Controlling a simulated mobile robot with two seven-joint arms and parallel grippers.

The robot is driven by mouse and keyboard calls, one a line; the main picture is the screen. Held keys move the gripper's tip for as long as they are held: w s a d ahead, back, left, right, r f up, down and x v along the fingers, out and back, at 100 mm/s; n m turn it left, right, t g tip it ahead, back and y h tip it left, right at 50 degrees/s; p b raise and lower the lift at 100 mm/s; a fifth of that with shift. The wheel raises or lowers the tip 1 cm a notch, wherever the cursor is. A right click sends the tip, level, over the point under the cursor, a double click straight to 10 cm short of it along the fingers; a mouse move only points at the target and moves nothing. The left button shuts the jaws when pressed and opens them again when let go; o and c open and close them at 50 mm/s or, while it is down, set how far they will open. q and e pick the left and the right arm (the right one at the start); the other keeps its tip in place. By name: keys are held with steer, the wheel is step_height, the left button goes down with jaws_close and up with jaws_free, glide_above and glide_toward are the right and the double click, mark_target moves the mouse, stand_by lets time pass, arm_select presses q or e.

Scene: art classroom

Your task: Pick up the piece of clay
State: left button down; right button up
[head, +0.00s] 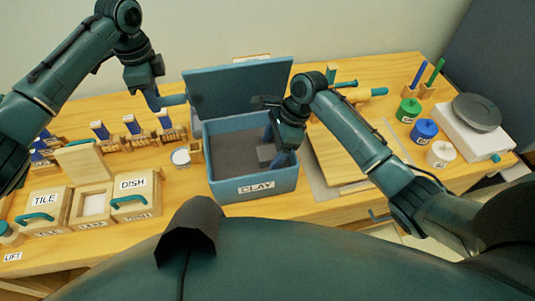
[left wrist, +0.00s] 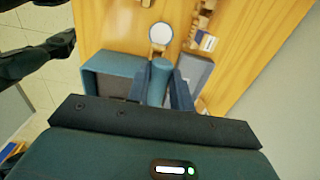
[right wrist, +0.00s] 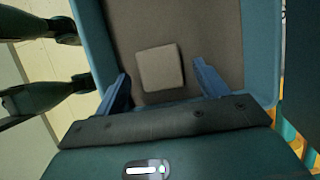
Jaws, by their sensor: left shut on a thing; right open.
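The clay box (head: 255,186) is blue, labelled CLAY, and stands open. Its lid (head: 238,90) is tilted up at the back. My left gripper (head: 170,100) is shut on the lid's teal round handle (left wrist: 160,78), left of the lid. The piece of clay (right wrist: 160,68) is a small grey-beige block lying flat on the dark box floor. It also shows inside the box in the head view (head: 265,153). My right gripper (head: 277,150) reaches down into the box. It is open and empty, with its fingers on either side of the clay's line, and the clay lies ahead of them.
Wooden boxes labelled TILE (head: 45,201) and DISH (head: 132,184) stand at the left. A wooden board (head: 338,160) lies right of the clay box. Paint jars (head: 424,130) and a turntable (head: 477,111) stand further right. The box walls closely surround my right gripper.

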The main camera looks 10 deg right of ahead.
mark_target(270, 156)
steer(key=shift+x, duration=0.95)
steer(key=c, duration=1.2)
steer(key=shift+o, duration=0.2)
steer(key=shift+r, duration=0.15)
steer(key=shift+s+r, duration=0.1)
steer(key=shift+r, duration=0.15)
step_height(270, 156, up, 6)
steer(key=shift+r, duration=0.2)
steer(key=s, duration=1.9)
steer(key=shift+s, duration=0.4)
